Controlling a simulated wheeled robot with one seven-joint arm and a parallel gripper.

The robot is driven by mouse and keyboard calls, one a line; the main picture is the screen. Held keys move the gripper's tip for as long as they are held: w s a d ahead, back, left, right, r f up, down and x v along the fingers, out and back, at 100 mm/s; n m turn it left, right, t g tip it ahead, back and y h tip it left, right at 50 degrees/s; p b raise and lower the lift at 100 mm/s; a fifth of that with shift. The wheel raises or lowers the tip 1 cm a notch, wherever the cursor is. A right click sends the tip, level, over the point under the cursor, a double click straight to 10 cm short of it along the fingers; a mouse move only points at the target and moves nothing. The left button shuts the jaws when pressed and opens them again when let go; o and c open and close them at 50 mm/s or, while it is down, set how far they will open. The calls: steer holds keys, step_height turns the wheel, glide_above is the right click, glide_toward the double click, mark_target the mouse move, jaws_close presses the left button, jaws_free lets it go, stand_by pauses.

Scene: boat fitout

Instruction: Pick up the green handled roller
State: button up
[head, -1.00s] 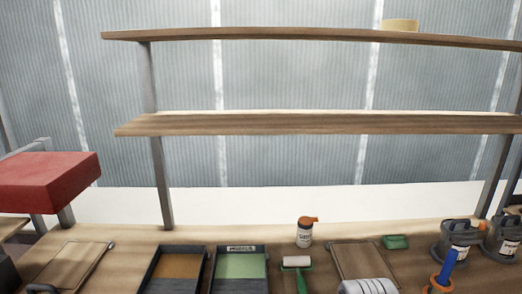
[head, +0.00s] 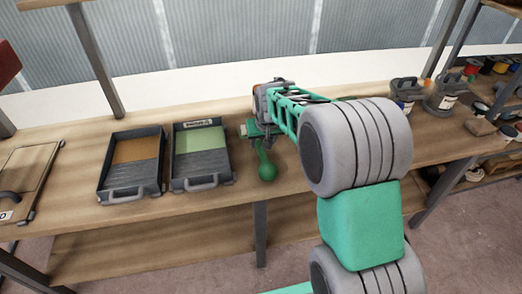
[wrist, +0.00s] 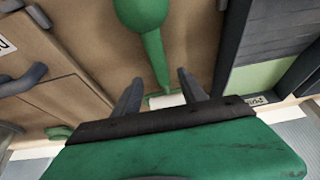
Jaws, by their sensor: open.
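The green handled roller lies on the wooden bench. In the head view its green handle (head: 266,170) points toward me, and my gripper and arm cover its far end. In the wrist view the thick green grip (wrist: 145,12) is at the top, the thin neck runs down, and part of the white roller sleeve (wrist: 166,100) shows near the fingers. My gripper (wrist: 160,74) is open, with its two dark fingers on either side of the neck as seen from the wrist. I cannot tell whether either finger touches it. My gripper also shows in the head view (head: 256,128).
A black tray with a green panel (head: 201,183) stands just left of the roller, and one with an orange panel (head: 131,192) is further left. A board with a handle (wrist: 50,75) lies on the other side. Grey jugs (head: 405,95) stand further right.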

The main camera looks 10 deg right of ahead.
steer(key=x, duration=0.5)
steer(key=shift+a+f+p, duration=0.1)
steer(key=shift+f+p, duration=0.05)
steer(key=shift+p, duration=0.2)
steer(key=shift+c, duration=0.3)
jaws_close()
